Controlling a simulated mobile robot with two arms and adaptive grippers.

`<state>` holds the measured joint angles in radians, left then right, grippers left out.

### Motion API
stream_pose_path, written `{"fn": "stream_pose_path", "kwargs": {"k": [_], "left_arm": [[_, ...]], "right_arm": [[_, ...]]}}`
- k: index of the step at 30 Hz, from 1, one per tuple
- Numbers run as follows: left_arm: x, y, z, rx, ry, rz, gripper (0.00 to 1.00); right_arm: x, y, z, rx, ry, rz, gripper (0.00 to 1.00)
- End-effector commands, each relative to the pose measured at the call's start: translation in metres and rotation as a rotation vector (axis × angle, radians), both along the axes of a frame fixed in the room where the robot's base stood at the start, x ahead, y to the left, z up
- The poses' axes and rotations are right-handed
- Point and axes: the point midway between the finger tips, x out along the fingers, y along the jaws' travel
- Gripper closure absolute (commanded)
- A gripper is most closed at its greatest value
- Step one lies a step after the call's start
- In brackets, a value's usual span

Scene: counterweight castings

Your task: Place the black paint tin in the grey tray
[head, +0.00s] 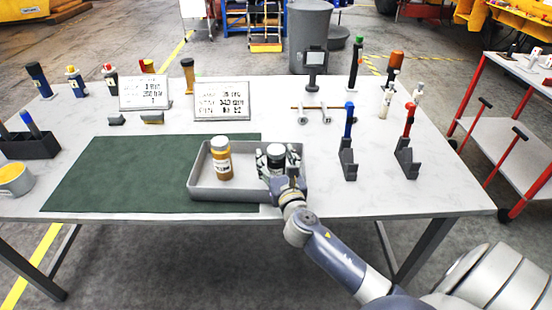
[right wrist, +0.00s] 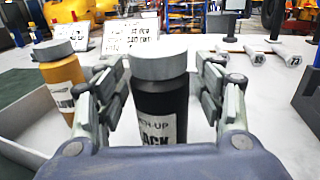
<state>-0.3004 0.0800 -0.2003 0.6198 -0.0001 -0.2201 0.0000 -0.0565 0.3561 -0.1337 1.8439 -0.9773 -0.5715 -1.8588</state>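The black paint tin (head: 276,153) has a grey lid and a white label. In the head view it is at the right end of the grey tray (head: 238,191), upright; its base is hidden by my right gripper. In the right wrist view the tin (right wrist: 160,100) stands between the fingers of my right gripper (right wrist: 163,95). The fingers are spread on both sides of it, with a gap visible at its right side. My left gripper is not in view.
The tray overlaps the right side of a dark green mat (head: 120,175). Holders with a blue (head: 348,150) and a red (head: 407,150) handled tool stand to the right. Two sign boards (head: 222,100) stand behind. The mat's left part is bare.

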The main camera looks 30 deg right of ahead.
Motion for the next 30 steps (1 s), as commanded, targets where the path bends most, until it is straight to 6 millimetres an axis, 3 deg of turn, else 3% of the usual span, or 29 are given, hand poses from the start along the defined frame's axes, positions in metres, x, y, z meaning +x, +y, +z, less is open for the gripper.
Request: {"fn": "stream_pose_path", "kwargs": {"k": [8,21,30], "left_arm": [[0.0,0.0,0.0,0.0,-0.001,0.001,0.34],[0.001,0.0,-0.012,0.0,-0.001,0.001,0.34],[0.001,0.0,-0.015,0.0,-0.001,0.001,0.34]], "right_arm": [[-0.007,0.002,0.001,0.0,0.002,0.001,0.37],[-0.088,0.031,0.0,0.002,0.002,0.001,0.37],[-0.113,0.039,0.002,0.001,0.0,0.0,0.37]]}}
